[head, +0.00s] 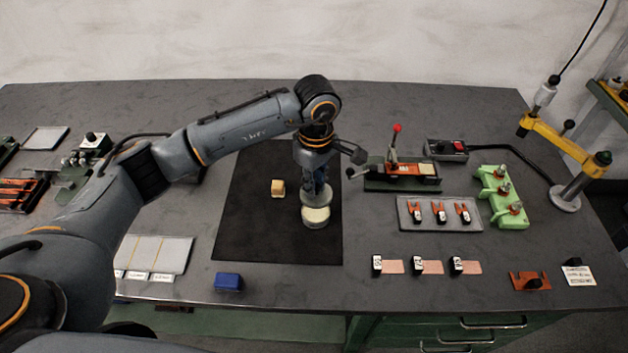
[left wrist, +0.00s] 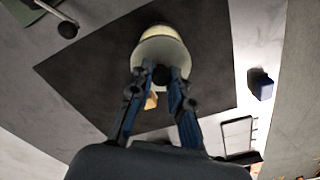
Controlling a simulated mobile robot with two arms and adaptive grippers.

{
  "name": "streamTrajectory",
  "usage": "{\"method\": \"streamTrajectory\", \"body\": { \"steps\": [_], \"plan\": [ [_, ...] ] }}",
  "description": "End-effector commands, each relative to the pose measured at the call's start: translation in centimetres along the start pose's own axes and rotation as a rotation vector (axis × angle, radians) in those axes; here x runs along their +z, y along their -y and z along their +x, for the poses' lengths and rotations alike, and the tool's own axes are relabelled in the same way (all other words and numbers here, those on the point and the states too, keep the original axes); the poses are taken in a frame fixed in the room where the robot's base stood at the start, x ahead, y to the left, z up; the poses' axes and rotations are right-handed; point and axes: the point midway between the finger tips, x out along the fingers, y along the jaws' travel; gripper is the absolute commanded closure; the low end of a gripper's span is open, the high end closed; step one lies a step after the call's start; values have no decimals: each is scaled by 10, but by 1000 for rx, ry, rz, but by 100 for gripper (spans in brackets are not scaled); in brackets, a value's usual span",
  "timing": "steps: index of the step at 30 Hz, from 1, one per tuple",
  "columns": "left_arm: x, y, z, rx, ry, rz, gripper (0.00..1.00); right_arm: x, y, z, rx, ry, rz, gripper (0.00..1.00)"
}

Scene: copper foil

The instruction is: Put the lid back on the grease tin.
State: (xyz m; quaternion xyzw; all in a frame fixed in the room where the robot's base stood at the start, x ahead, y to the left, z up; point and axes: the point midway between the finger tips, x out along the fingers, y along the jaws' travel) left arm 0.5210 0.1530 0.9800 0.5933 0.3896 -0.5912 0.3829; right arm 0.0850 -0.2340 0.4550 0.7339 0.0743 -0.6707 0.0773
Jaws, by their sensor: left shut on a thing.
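My left gripper (head: 316,189) points down over the right part of the black mat (head: 250,225). In the left wrist view the left gripper (left wrist: 161,72) is shut on the dark knob of a pale round lid (left wrist: 160,53). The grease tin (head: 316,221) stands beneath, its cream grease partly showing in both views, also past the lid's edge in the left wrist view (left wrist: 157,32). The lid overlaps the tin and looks offset from it. Whether they touch I cannot tell. My right gripper is not in view.
A toggle clamp with a red-knobbed lever (head: 397,130) stands close on the right. A blue block (head: 228,282) sits at the front. The mat's left and front parts are clear.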

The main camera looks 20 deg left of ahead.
Motion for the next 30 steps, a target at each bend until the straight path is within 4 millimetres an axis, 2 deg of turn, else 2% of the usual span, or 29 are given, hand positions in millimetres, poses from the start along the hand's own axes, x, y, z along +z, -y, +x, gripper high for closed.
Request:
{"method": "streamTrajectory", "body": {
  "steps": [9, 15, 30],
  "plan": [
    [0, 1, 32, -2, 1, 1, 100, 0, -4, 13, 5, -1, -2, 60],
    [0, 0, 50, 0, -1, 2, 100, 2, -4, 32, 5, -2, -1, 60],
    [0, 0, 53, 0, 1, 3, 100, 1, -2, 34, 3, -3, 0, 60]
  ]
}}
